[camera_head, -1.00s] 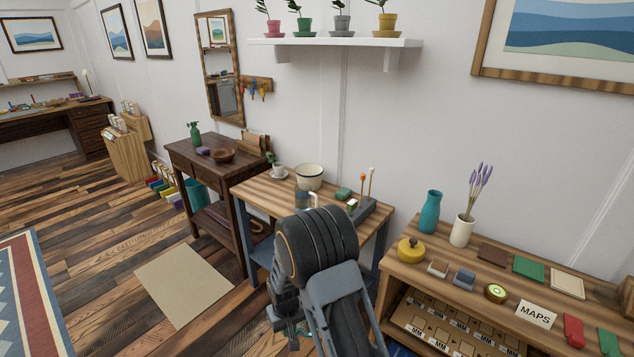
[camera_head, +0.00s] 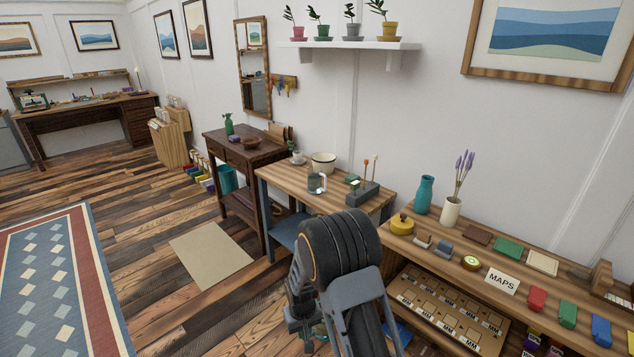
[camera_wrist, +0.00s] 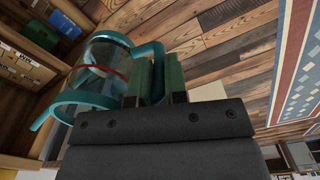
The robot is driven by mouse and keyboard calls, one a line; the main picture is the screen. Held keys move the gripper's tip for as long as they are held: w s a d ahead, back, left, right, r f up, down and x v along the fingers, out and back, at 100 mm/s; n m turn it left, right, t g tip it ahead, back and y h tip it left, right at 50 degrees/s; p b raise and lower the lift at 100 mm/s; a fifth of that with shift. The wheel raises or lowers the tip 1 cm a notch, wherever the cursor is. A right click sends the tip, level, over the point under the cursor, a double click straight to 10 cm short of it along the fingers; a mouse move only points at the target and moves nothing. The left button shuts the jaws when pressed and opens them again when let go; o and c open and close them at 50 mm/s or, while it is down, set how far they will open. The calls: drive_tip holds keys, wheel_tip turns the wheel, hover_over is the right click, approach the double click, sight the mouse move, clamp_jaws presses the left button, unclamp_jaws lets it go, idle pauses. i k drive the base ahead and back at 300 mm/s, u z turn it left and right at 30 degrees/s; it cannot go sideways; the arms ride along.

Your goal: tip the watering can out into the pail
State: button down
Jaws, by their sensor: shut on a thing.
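The watering can (camera_wrist: 101,52), clear with teal rims and a red line round it, fills the upper left of the wrist view. My gripper (camera_wrist: 160,82) is shut on its teal handle (camera_wrist: 150,50). A teal spout or loop reaches lower left; what is inside the can is unclear. In the head view my wrist hides most of the gripper and can. A cream, dark-rimmed round vessel (camera_head: 323,163), possibly the pail, stands on the small wooden table, beyond and apart from my gripper.
A grey mug-like vessel (camera_head: 316,184) stands in front of the cream vessel. A dark holder with sticks (camera_head: 362,195) is at its right. The long shelf unit (camera_head: 440,247) on the right bears a yellow pot (camera_head: 402,225) and a teal vase (camera_head: 424,194). Floor at left is open.

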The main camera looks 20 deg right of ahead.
sight(324, 164)
drive_tip(key=u, duration=0.75)
drive_tip(key=i, duration=1.65)
drive_tip(key=z, duration=1)
drive_tip(key=i, duration=0.5)
drive_tip(key=z, duration=0.5)
